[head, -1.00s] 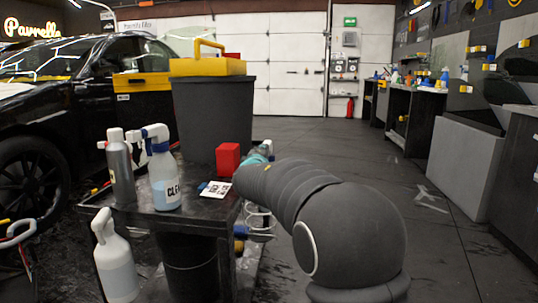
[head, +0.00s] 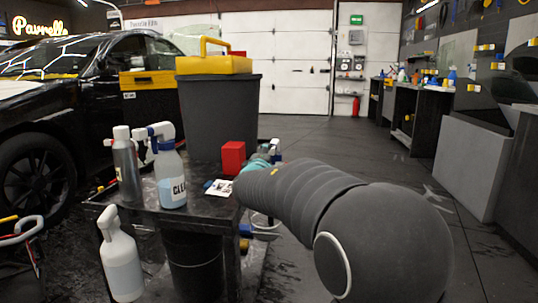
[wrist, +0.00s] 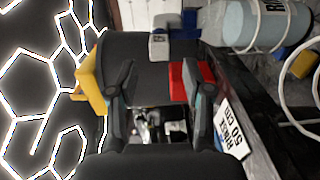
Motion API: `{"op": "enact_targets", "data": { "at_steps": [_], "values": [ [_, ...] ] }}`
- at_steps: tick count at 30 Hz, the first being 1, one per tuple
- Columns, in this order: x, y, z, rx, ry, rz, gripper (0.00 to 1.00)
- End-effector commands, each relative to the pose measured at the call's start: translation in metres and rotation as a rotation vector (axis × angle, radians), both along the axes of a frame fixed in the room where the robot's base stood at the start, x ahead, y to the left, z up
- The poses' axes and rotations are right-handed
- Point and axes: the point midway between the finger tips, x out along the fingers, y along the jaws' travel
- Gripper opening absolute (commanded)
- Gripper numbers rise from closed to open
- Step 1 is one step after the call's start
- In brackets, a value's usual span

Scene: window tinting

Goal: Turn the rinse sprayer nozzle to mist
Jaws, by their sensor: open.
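The rinse sprayer is a pale blue bottle (wrist: 255,22) with a partly visible "RIN" label, at the upper right of the wrist view, lying sideways in that picture. Its grey-white spray head (wrist: 160,40) with a blue collar is beyond my fingertips. In the head view only a bit of the spray head (head: 275,147) shows past my arm. My gripper (wrist: 158,78) is open, with nothing between its fingers. In the head view my arm mostly hides it. The nozzle's setting is too small to read.
A cart (head: 215,228) holds a red block (head: 233,157), a "CLEA" spray bottle (head: 171,185), a grey bottle (head: 127,168) and a printed card (wrist: 232,128). A dark bin (head: 218,115) with a yellow caddy stands behind. White wire rings (wrist: 300,90) are near the bottle. Floor to the right is open.

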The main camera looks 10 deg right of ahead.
Motion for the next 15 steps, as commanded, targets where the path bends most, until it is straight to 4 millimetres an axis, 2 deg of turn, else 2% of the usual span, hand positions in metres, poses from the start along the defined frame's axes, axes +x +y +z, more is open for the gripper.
{"op": "enact_targets", "data": {
  "at_steps": [1, 6, 10, 15],
  "values": [
    [-0.011, 0.005, 0.001, 0.000, 0.000, 0.003, 0.50],
    [-0.041, 0.014, 0.000, 0.001, 0.001, 0.003, 0.50],
    [-0.058, 0.019, 0.000, 0.000, 0.000, 0.003, 0.50],
    [-0.068, 0.022, -0.001, 0.000, 0.001, 0.002, 0.50]
  ]
}}
